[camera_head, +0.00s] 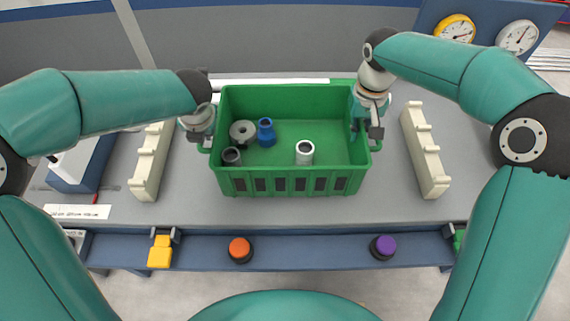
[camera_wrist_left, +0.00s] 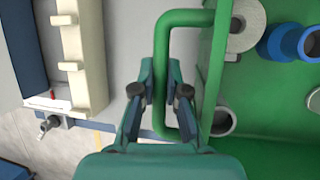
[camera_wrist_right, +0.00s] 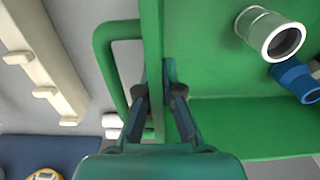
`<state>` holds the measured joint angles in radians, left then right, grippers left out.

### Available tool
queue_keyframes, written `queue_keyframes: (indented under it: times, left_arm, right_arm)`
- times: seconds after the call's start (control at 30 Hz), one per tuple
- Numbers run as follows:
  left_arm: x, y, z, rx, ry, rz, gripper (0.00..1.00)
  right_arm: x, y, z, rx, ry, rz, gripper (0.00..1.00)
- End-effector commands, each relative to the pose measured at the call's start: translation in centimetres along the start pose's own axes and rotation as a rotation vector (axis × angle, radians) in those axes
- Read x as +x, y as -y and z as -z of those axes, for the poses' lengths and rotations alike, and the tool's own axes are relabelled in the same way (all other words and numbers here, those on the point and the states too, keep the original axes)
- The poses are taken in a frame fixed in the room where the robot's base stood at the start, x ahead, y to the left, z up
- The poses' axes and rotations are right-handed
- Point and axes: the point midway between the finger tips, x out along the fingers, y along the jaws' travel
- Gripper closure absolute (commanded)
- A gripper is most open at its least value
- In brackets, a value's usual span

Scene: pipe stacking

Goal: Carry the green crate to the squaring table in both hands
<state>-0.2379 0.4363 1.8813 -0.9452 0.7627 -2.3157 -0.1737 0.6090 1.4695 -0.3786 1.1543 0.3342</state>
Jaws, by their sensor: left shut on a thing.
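The green crate (camera_head: 295,185) stands upright on the grey table. It holds a grey ring-shaped part (camera_head: 242,132), a blue fitting (camera_head: 266,133), a dark grey pipe piece (camera_head: 231,156) and a white pipe piece (camera_head: 304,152). My left gripper (camera_head: 203,136) is at the crate's left side. In the left wrist view its fingers (camera_wrist_left: 162,75) are shut on the crate's left handle (camera_wrist_left: 183,18). My right gripper (camera_head: 373,125) is at the crate's right side. In the right wrist view its fingers (camera_wrist_right: 158,80) are beside the right handle (camera_wrist_right: 104,62), with the crate wall between them; whether they grip is unclear.
Cream notched racks stand left (camera_head: 150,163) and right (camera_head: 425,150) of the crate. A blue front rail (camera_head: 310,250) carries an orange button (camera_head: 240,249) and a purple button (camera_head: 383,246). Gauges (camera_head: 456,28) are at the back right. Bare table lies between crate and racks.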

Motion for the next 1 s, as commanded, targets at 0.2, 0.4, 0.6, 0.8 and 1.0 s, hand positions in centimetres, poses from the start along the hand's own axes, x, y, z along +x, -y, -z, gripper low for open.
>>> queue_keyframes:
  times: [0.2, 0.4, 0.6, 0.8, 1.0]
  left_arm:
    - [0.5, 0.4, 0.1, 0.001, 0.003, 0.004, 1.0]
    - [1.4, 0.6, 0.5, 0.001, 0.004, 0.004, 1.0]
    - [2.6, 0.9, 1.0, 0.001, 0.004, 0.004, 1.0]
    - [3.7, 1.1, 1.4, 0.001, 0.004, 0.004, 1.0]
    - [4.3, 1.2, 1.7, 0.001, 0.002, 0.004, 0.81]
  right_arm:
    - [0.5, 0.1, 0.0, 0.0, -0.003, 0.004, 1.0]
    - [1.6, 0.1, 0.0, 0.001, -0.003, 0.004, 1.0]
    - [2.8, 0.1, 0.0, 0.001, -0.003, 0.004, 1.0]
    - [4.1, 0.1, 0.0, 0.0, -0.003, 0.004, 1.0]
    - [4.7, 0.1, 0.0, 0.0, -0.002, 0.004, 0.89]
